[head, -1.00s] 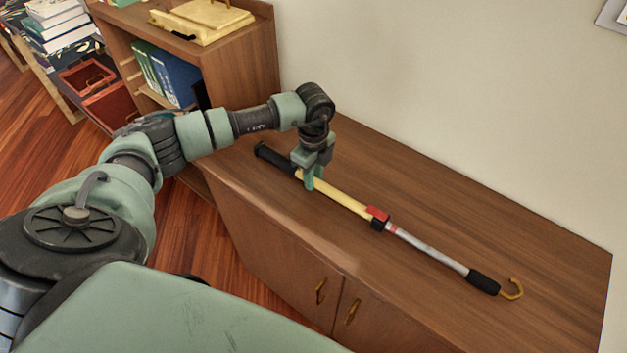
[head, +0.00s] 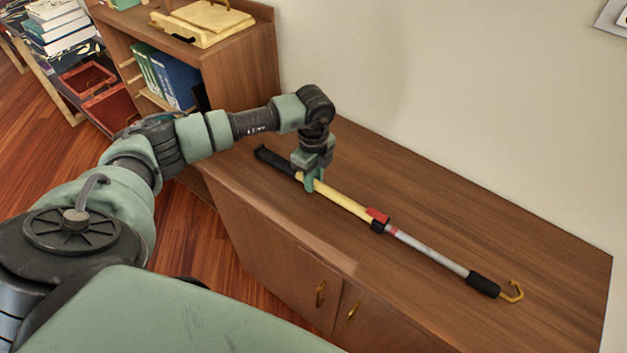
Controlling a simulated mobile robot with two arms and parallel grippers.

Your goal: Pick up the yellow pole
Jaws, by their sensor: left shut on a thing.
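The yellow pole (head: 340,199) lies diagonally along the top of a wooden cabinet. It has a black grip at its upper left end, a red clamp in the middle, a silver section, a black sleeve and a yellow hook at its lower right end. My left gripper (head: 311,184) points down and is shut on the yellow section just beside the black grip. Whether the pole is clear of the cabinet top cannot be told. My right gripper is not in view.
The cabinet top (head: 480,216) is otherwise bare, with a wall behind it. A taller shelf (head: 240,72) at the upper left holds binders (head: 176,80) and a yellow case (head: 205,22). Red crates (head: 108,104) and stacked books (head: 62,25) are farther left.

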